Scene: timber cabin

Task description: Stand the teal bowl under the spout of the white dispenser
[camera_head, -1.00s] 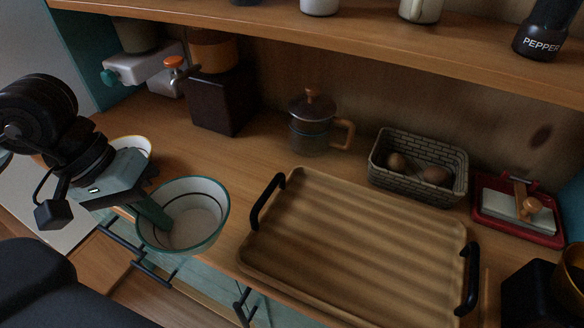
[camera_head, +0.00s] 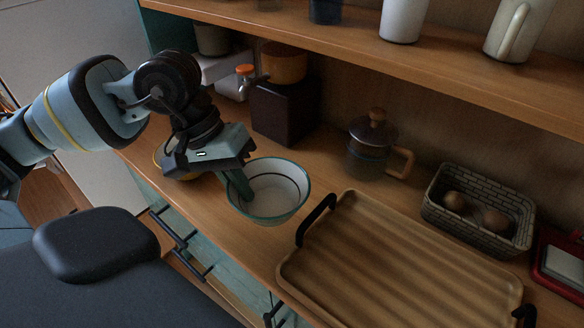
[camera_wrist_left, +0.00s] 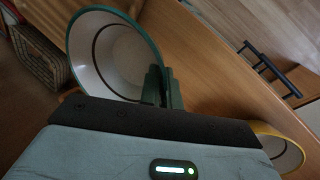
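The teal bowl (camera_head: 268,205), white inside with a dark ring, is at the counter's front, left of the tray. My left gripper (camera_head: 240,185) is shut on its near-left rim, one finger showing inside the bowl. The bowl also shows in the left wrist view (camera_wrist_left: 110,55), its rim running between the fingers (camera_wrist_left: 162,88). I cannot tell whether it touches the counter. The white dispenser (camera_head: 232,88), with an orange knob, stands at the back left under the shelf, partly hidden by my arm; its spout is not clear. My right gripper is not in view.
A dark box (camera_head: 285,112) stands right of the dispenser, and a lidded pot (camera_head: 370,150) farther right. A wooden tray (camera_head: 400,265) and an egg basket (camera_head: 440,205) fill the right. A yellow-rimmed bowl (camera_wrist_left: 285,150) is beside my gripper. A shelf (camera_head: 400,60) overhangs the back.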

